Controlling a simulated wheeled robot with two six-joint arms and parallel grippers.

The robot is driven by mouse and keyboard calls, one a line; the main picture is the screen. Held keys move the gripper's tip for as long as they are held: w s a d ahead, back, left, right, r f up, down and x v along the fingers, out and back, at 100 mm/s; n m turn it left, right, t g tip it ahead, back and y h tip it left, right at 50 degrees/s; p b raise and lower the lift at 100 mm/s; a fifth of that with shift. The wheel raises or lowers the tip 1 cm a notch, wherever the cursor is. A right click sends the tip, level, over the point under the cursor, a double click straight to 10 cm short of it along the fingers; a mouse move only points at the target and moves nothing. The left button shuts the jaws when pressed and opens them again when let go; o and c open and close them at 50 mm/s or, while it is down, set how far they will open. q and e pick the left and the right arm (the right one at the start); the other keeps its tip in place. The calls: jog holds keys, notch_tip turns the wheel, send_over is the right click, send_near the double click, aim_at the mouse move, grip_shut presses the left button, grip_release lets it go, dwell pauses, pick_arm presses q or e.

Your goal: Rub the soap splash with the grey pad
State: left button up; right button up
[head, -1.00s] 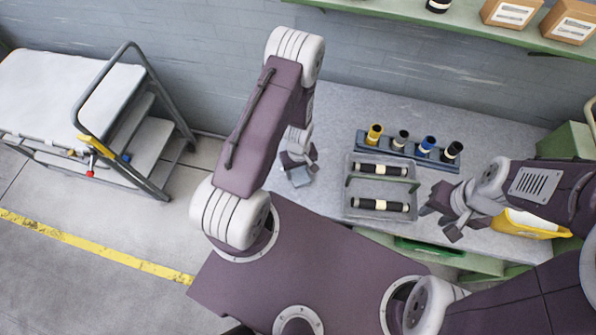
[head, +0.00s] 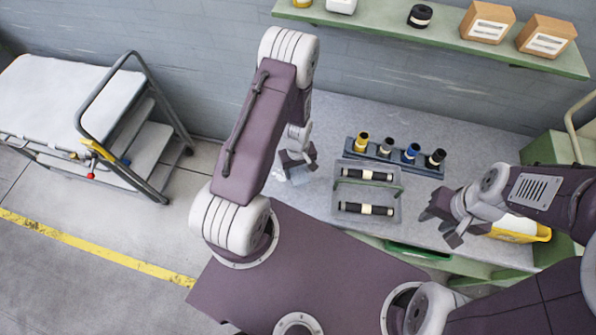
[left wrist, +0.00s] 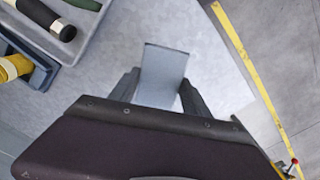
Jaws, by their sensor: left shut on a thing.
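My left gripper (head: 297,166) is shut on the grey pad (left wrist: 163,75), which stands out between the fingers in the left wrist view. In the head view the pad (head: 300,176) is low over the left part of the grey worktable; I cannot tell whether it touches the top. A faint pale patch, perhaps the soap splash (head: 277,174), shows just left of the pad. Its outline is unclear, and the pad and gripper may hide part of it. My right gripper (head: 446,222) is open and empty above the right part of the table.
A grey tray (head: 338,207) with black rolls stands right of the pad. Behind it is a blue-grey rack (head: 372,152) with several coloured spools. A yellow container (head: 522,230) is at the right. A shelf (head: 395,22) hangs above the table's back.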

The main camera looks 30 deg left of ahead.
pick_arm(q)
notch_tip(320, 180, up, 2)
jog(key=shift+w+d+p, duration=0.1)
jog(key=shift+d+p, duration=0.05)
jog(key=shift+p, duration=0.4)
jog(key=shift+r, duration=0.25)
jog(key=shift+f, duration=0.1)
